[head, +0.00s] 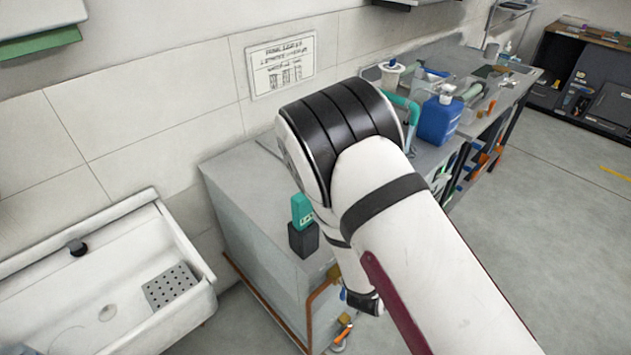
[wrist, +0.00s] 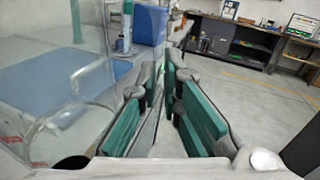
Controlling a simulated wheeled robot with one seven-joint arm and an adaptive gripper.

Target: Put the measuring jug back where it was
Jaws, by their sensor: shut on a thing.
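The measuring jug (wrist: 45,115) looks clear and see-through, with red print low on its wall. It fills the left side of the wrist view, close to the camera, and its outer part is cut off by the frame edge. My gripper (wrist: 168,85) has teal-padded fingers and is shut on the jug, at the right side of the jug's clear wall. The exact place of the grip is hard to make out. In the head view my arm covers the gripper, and I cannot make out the jug there.
A grey worktop (head: 240,180) runs along the wall beside a white sink (head: 190,300). A blue container (head: 438,120) and other clutter stand farther along the bench. A teal item (head: 302,210) sits on a dark block. Open floor (head: 560,220) lies to the right.

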